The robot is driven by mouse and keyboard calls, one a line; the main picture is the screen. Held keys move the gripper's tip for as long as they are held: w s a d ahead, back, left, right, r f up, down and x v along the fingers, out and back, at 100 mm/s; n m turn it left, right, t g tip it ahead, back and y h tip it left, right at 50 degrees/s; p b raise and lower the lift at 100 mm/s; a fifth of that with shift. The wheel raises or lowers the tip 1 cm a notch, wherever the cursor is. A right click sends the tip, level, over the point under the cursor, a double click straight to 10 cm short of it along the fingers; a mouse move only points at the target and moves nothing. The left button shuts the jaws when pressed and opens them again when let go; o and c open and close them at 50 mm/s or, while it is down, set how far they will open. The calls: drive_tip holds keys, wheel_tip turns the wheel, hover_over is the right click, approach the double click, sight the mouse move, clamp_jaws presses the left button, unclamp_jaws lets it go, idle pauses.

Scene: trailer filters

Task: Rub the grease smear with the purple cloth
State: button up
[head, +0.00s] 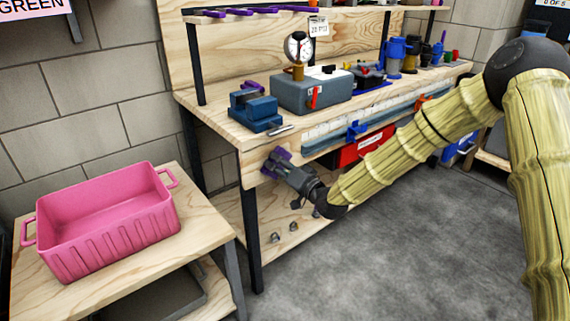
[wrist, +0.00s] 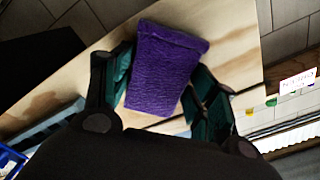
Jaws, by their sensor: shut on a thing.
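The purple cloth (wrist: 166,68) is a folded, textured pad between the two dark green fingers of my gripper (wrist: 163,85), which is shut on it. In the head view my gripper (head: 282,168) is at the near left front edge of the wooden workbench (head: 228,122), with the cloth (head: 274,160) at its tips against or close to the edge. I cannot tell whether the cloth touches the wood. I see no grease smear in either view; the cloth and gripper hide part of the wood.
A pink tub (head: 110,215) stands on a low wooden table at left. On the bench are a blue vise (head: 255,108), a grey block (head: 312,92) with a dial gauge (head: 298,47), and blue and dark items farther right. A red bin (head: 362,148) hangs below. The grey floor is open.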

sight(269, 170)
drive_tip(key=shift+s+a+r, duration=0.1)
drive_tip(key=shift+s+a, duration=0.55)
drive_tip(key=shift+a, duration=0.25)
drive_tip(key=shift+s+a+r, duration=0.1)
drive_tip(key=shift+s+a, duration=0.5)
drive_tip(key=shift+a, duration=0.3)
drive_tip(key=shift+f, duration=0.1)
drive_tip(key=shift+p+v, duration=0.6)
drive_tip(key=shift+v, duration=1)
drive_tip(key=shift+p+v, duration=0.3)
drive_tip(key=shift+v, duration=1.15)
drive_tip(key=shift+d, duration=0.1)
drive_tip(key=shift+v, duration=1.4)
drive_tip(key=shift+p, duration=0.3)
